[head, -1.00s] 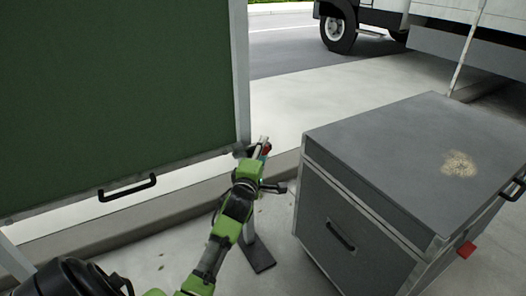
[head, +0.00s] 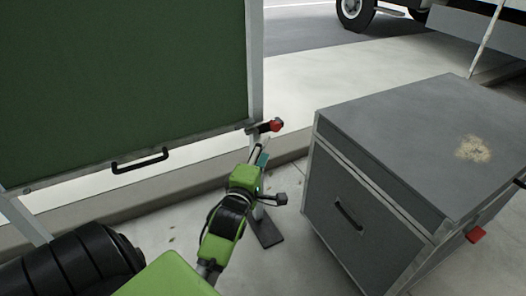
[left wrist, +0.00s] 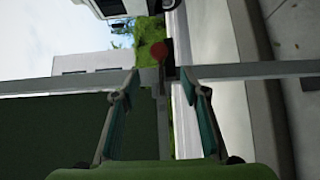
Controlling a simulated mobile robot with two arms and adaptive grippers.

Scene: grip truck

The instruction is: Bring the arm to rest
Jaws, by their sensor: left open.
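My left arm, green and black, reaches up from the bottom of the head view. Its gripper (head: 262,153) is just below a red knob (head: 277,125) at the lower right corner of a green board (head: 130,85). In the left wrist view the two teal-padded fingers (left wrist: 160,100) are spread wide with nothing between them. The red knob (left wrist: 158,51) shows beyond the fingertips, apart from them. My right gripper is not in view.
A grey case (head: 400,150) with black handles stands close on the right. The board has a black handle (head: 140,161) on its lower edge. A kerb runs behind, and a truck (head: 372,12) is parked at the back. Open pavement (head: 340,75) lies between.

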